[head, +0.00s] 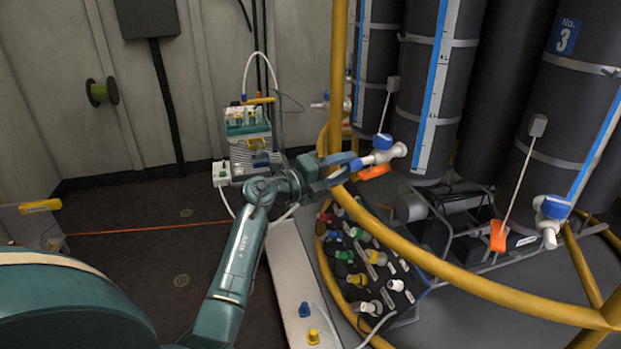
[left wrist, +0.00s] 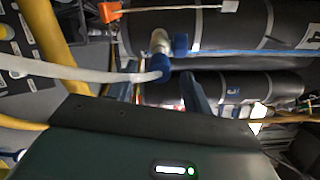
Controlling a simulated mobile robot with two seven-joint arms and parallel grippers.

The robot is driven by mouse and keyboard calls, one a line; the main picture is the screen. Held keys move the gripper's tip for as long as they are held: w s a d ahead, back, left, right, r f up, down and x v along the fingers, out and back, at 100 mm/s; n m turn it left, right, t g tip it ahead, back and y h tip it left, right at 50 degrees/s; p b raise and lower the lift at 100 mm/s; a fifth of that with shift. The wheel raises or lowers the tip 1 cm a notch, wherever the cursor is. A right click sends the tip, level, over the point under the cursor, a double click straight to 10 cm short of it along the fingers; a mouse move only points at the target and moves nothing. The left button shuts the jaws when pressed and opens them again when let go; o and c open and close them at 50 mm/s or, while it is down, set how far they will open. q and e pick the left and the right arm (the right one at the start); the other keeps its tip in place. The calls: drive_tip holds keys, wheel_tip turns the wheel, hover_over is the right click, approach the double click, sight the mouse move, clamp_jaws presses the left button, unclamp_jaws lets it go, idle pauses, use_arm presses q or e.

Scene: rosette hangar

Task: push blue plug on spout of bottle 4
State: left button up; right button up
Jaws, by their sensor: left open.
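Bottle 4 (left wrist: 280,30), a dark cylinder with a white number label, lies across the top of the left wrist view. Its pale spout (left wrist: 160,42) has a blue valve part beside it. The blue plug (left wrist: 160,78) is at the end of a white hose (left wrist: 80,70), close to the spout's mouth. I cannot tell whether it is seated on it. My left gripper (left wrist: 166,92) is open, with one finger on each side of the plug. In the head view the left gripper (head: 352,164) is beside a white spout (head: 398,150). My right gripper is not in view.
A yellow rail (head: 460,275) curves in front of the bottles, close to my left arm. A black panel of coloured plugs (head: 365,270) stands below. An orange tag (head: 375,172) hangs near the spout. The dark floor (head: 130,270) at left is mostly clear.

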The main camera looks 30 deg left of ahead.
use_arm(q)
drive_tip(key=v, duration=1.2)
drive_tip(key=shift+s+b, duration=0.3)
drive_tip(key=shift+b, duration=0.15)
